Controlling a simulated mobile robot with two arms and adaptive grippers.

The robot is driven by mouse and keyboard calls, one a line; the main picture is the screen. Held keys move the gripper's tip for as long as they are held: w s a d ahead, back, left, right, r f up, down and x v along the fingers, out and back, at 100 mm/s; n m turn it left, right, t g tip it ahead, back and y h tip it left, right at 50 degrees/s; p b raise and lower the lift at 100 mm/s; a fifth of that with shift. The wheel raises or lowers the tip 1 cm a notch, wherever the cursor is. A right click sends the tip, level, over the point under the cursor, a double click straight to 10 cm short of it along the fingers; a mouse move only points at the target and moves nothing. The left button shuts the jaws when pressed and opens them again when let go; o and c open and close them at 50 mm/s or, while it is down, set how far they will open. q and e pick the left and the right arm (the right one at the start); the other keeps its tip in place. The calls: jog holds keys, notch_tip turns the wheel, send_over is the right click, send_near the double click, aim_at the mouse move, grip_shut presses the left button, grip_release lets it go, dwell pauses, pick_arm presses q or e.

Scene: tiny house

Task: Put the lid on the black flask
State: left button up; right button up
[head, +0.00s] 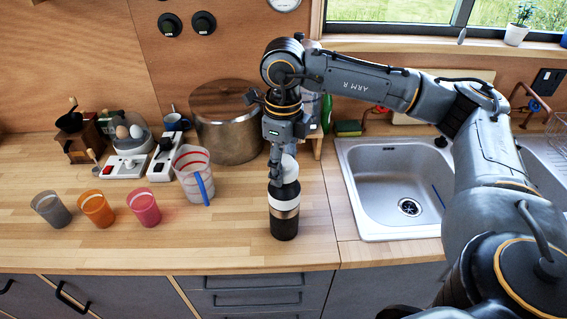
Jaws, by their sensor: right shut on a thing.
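The black flask (284,225) stands upright on the wooden counter, left of the sink, with a light metallic band around its middle. A white lid (289,168) is at the flask's mouth. My right gripper (280,170) points down right above the flask, shut on the lid. The fingers partly hide the lid, and I cannot tell whether it is seated on the flask or just above it. My left gripper is not in view.
Grey, orange and pink cups (144,208) and a measuring jug (193,175) stand to the left. A large pot (228,125) stands behind the flask. The sink (395,185) is to the right. The counter (200,245) in front of the cups is clear.

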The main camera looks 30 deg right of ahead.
jog(key=shift+f+b, duration=0.35)
jog(key=shift+b, duration=0.15)
dwell(0.6)
jog(key=o, duration=1.3)
jog(key=shift+o, duration=0.2)
jog(key=shift+r, duration=0.15)
notch_tip(320, 180, up, 12)
jog(key=shift+f, duration=0.1)
